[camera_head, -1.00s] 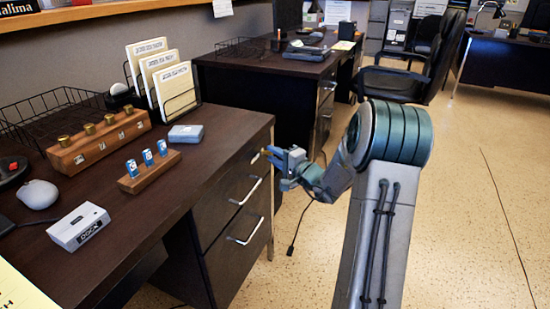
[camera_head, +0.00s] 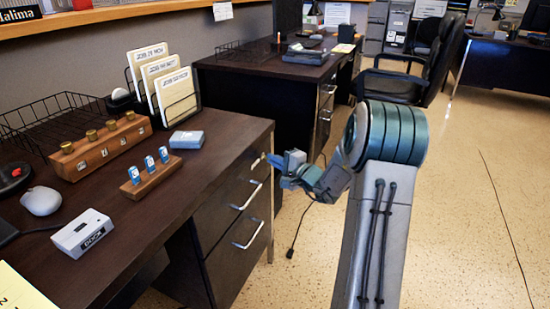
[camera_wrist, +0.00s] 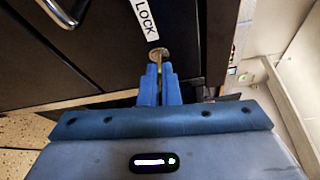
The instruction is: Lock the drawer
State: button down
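The drawer unit (camera_head: 232,215) under the near desk has its drawers shut, with metal bar handles. In the wrist view, a white LOCK label (camera_wrist: 146,18) sits on the dark drawer front (camera_wrist: 110,50), beside a round brass lock (camera_wrist: 158,54). My gripper (camera_head: 280,163) is at the upper right of this drawer front. In the wrist view, the blue fingers (camera_wrist: 159,84) are closed together on a thin brass key (camera_wrist: 159,66). The key's far end meets the lock; how deep it sits is hidden.
On the near desk stand a wooden block with brass knobs (camera_head: 100,147), a small rack of blue tags (camera_head: 151,173), a blue-grey box (camera_head: 187,139) and a card holder (camera_head: 178,105). A black chair (camera_head: 420,80) stands behind my arm. The floor (camera_head: 470,220) at right is clear.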

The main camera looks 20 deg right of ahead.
jog(key=m+g+p, duration=0.1)
jog(key=m+p, duration=0.1)
jog(key=r+m+g+p, duration=0.1)
jog(key=m+p, duration=0.1)
jog(key=p, duration=0.1)
jog(key=shift+p, duration=0.35)
jog(key=m+p, duration=0.1)
jog(key=p, duration=0.1)
jog(key=m+g+p, duration=0.1)
jog(key=p, duration=0.2)
jog(key=m+g+y+p, duration=0.1)
jog(key=m+p, duration=0.1)
jog(key=shift+w+d+r, duration=0.2)
jog(key=shift+w+d+f+m+g+y+p, duration=0.15)
jog(key=shift+m+g+y+p, duration=0.3)
jog(key=shift+m+p, duration=0.75)
jog(key=shift+s+a+f+m+g+y+p, duration=0.1)
jog(key=shift+m+g+y+p, duration=0.35)
jog(key=shift+p, duration=1.45)
jog(key=shift+w+d+m, duration=0.1)
jog(key=shift+m, duration=0.15)
jog(key=c, duration=1.6)
grip_release()
jog(key=shift+c, duration=0.2)
jog(key=shift+f, duration=0.1)
